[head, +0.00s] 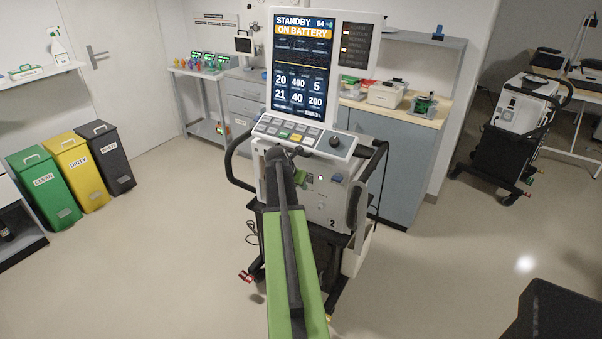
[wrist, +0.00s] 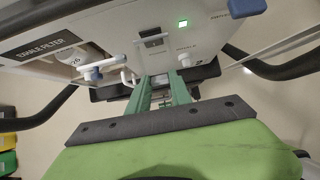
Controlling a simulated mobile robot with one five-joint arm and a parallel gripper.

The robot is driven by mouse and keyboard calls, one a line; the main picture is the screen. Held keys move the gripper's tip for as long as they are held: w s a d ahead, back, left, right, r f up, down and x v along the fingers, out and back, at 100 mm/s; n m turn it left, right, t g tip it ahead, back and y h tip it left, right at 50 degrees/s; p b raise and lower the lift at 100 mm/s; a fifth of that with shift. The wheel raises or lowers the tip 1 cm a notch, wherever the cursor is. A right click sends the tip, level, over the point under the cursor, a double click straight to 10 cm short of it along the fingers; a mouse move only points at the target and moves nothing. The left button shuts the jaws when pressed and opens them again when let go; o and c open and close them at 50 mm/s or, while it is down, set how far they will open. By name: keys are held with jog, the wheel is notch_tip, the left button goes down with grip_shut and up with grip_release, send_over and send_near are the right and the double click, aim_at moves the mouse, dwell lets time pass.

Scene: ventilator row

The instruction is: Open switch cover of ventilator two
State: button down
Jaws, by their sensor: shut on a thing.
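Ventilator two (head: 330,205), a white unit with a "2" on its front, stands ahead; its screen (head: 300,68) reads STANDBY ON BATTERY. In the head view my arm hides the fingertips and the cover.
Black handles (head: 236,158) flank the ventilator. Green, yellow and dark bins (head: 85,165) stand left; another cart (head: 505,125) stands right. Floor on both sides is free.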

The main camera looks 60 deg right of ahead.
jog(key=r+y+p, duration=0.1)
jog(key=p, duration=0.1)
jog(key=r+y+p, duration=0.2)
jog(key=shift+d+y+p, duration=0.3)
jog(key=shift+d+p, duration=0.1)
jog(key=y+p, duration=0.1)
jog(key=r+y+p, duration=0.1)
jog(key=y, duration=0.1)
jog(key=shift+d, duration=0.3)
jog(key=shift+d+r+y+p, duration=0.1)
jog(key=shift+r+y+p, duration=0.25)
jog(key=shift+y, duration=0.55)
jog(key=c, duration=1.2)
grip_release()
jog(key=shift+o, duration=0.2)
jog(key=shift+r, duration=0.1)
